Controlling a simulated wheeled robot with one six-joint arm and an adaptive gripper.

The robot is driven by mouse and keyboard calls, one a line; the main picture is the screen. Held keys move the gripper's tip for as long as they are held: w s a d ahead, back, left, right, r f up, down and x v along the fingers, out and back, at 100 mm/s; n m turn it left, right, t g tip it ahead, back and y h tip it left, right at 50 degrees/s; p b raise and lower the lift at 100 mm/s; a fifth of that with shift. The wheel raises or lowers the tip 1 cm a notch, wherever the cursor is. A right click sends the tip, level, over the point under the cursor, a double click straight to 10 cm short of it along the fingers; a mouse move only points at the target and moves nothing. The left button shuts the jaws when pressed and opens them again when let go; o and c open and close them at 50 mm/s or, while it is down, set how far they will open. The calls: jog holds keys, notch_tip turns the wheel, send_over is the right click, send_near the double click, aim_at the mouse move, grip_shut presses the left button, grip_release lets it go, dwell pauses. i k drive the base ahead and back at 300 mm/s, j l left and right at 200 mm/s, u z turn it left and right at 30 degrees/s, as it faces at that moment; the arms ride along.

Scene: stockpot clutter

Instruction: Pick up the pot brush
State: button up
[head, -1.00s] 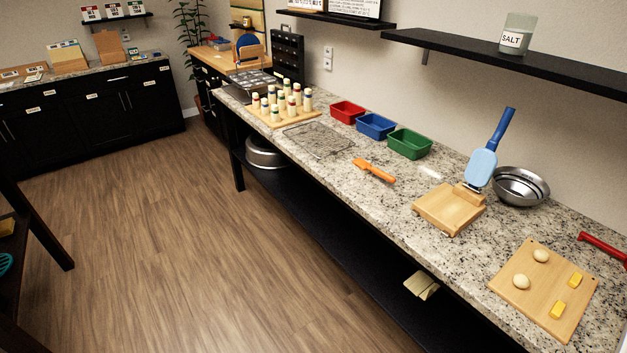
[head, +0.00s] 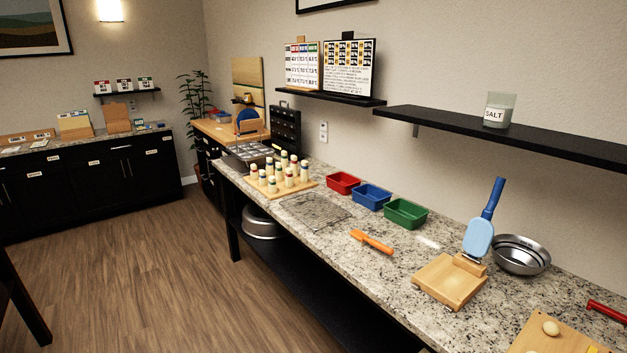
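I cannot pick out a pot brush for certain. An orange tool with a handle (head: 372,241) lies flat on the granite counter in the middle; I cannot tell whether it has bristles. A red handled tool (head: 607,312) lies at the right edge, partly cut off. A metal pot (head: 262,222) sits on the dark shelf under the counter at the left. My gripper is not in view.
Floor (head: 150,270) at left is clear.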

aim_at(362, 238)
jog(key=i+j+z, duration=0.15)
jog(key=j, duration=0.3)
jog(key=i+j+z, duration=0.1)
jog(key=j, duration=0.4)
jog(key=i+j+z, duration=0.15)
jog(key=j, duration=0.35)
jog(key=i+j+z, duration=0.1)
jog(key=j, duration=0.4)
jog(key=i+j+z, duration=0.15)
jog(key=j, duration=0.35)
jog(key=k, duration=0.05)
